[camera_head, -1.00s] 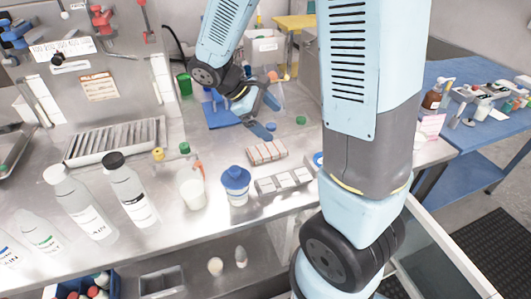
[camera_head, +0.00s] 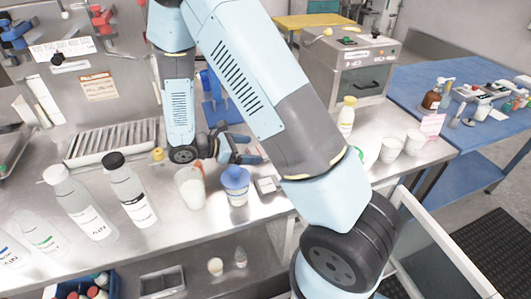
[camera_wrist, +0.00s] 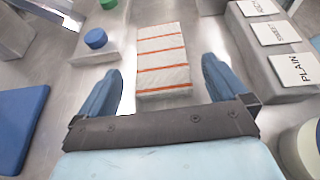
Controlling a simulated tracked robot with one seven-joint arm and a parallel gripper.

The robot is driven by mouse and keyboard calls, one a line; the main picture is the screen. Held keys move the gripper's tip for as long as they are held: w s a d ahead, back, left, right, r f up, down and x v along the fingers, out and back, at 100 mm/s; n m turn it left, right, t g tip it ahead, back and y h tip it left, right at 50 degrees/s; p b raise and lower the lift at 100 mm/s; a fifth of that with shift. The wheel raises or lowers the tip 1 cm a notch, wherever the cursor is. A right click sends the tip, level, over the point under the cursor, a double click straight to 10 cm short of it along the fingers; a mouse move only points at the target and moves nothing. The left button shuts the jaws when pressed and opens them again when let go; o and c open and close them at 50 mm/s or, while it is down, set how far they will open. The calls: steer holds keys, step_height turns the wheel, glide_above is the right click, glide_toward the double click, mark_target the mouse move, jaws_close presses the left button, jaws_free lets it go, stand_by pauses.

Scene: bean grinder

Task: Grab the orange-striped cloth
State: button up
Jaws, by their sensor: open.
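The orange-striped cloth (camera_wrist: 162,52) is a white folded rectangle with thin orange stripes. It lies flat on the metal counter in the wrist view, ahead of and partly between my fingers. My gripper (camera_wrist: 162,72) is open and empty, one blue finger on each side of the cloth's near part. It also shows in the head view (camera_head: 248,148), low over the counter behind the blue-lidded cup. In the head view the cloth is hidden behind my arm and gripper. I cannot tell how high the fingertips are above the counter.
A grey block with labelled cards (camera_wrist: 268,38) stands close right of the cloth. A blue knob (camera_wrist: 95,38) stands to its left, and a flat blue piece (camera_wrist: 18,115) further left.

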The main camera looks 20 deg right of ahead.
steer(key=shift+r+x, duration=0.15)
steer(key=shift+x, duration=1.55)
steer(key=shift+r+x, duration=0.1)
steer(key=shift+x, duration=1.6)
steer(key=shift+c, duration=0.3)
steer(key=c, duration=0.9)
